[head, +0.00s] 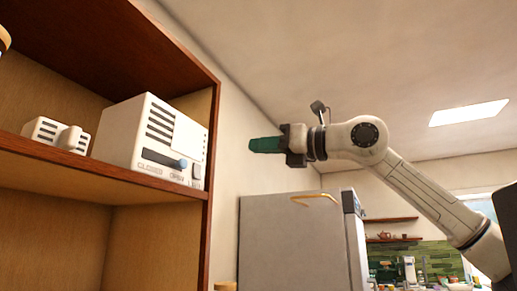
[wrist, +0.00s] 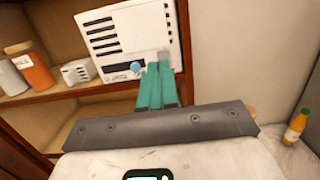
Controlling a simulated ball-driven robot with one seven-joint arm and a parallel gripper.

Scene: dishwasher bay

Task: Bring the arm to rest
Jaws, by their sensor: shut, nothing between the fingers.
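My gripper (head: 251,145) is at the end of my raised arm in the head view. Its green fingers point left toward the wooden shelf unit, with a gap between them and the unit. In the wrist view my gripper (wrist: 158,68) has its two green fingers together, with nothing between them. The fingertips overlap the lower edge of a white vented box in that view. My white arm comes up from the lower right of the head view.
A white box (head: 145,132) marked CLOSED and OPEN, with a blue knob, stands on the wooden shelf (head: 100,176). A smaller white vented box (head: 50,130) stands left of it. A grey cabinet (head: 290,245) stands below my gripper. An orange bottle (wrist: 296,127) shows lower right.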

